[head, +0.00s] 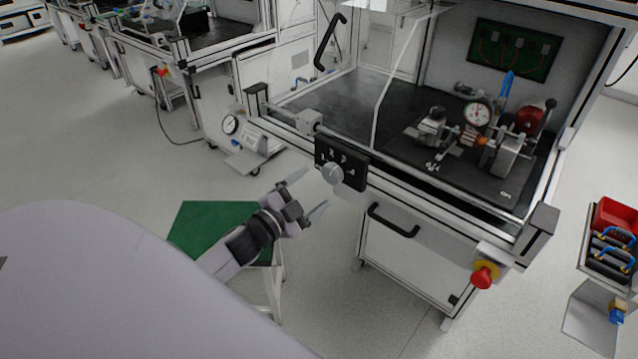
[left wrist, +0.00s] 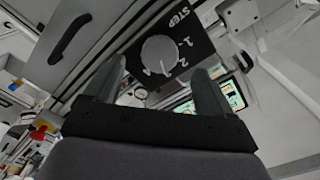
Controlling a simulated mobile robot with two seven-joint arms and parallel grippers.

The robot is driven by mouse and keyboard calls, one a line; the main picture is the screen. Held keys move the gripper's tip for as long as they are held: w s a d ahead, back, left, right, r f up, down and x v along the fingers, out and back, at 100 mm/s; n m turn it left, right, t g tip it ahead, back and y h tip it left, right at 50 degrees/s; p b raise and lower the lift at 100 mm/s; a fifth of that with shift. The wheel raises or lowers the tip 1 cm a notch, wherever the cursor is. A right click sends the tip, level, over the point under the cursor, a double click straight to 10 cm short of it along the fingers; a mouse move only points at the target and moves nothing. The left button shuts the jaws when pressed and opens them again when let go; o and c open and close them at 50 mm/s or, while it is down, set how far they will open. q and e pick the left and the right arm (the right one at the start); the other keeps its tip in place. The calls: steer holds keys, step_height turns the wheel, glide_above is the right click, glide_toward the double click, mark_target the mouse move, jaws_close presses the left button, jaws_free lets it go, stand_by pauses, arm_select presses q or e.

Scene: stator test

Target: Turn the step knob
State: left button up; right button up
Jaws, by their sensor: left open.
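The step knob (head: 332,174) is a round grey knob on a black panel (head: 349,158) with white numbers, on the front rail of the test bench. The left wrist view shows the knob (left wrist: 160,55) between and beyond my two fingertips, with the word STEP and numbers beside it on the panel (left wrist: 186,32). A small light mark shows on the knob's face; I cannot tell exactly which number it points to. My left gripper (head: 312,192) is open and empty, just left of and below the knob, apparently apart from it. My right gripper is not in view.
The bench top (head: 385,150) holds a stator rig with a dial gauge (head: 477,114). A black drawer handle (head: 393,222) and a red stop button (head: 484,277) sit on the front. A green-topped stool (head: 200,226) stands below my left arm.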

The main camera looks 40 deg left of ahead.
arm_select(q)
steer(key=shift+s+a, duration=0.1)
steer(key=shift+s, duration=1)
steer(key=s+d+f+n+g, duration=0.3)
steer(key=s+d+f, duration=0.3)
steer(key=s, duration=0.3)
steer(key=s+d+f+n+g+p, duration=0.1)
steer(key=s+d+f+n+g, duration=0.3)
steer(key=s+d, duration=0.5)
step_height(320, 180, down, 3)
steer(key=shift+s+d+r+n+g+h, duration=0.15)
steer(key=shift+s+n+g+h, duration=0.2)
steer(key=shift+n, duration=0.35)
stand_by(1.1)
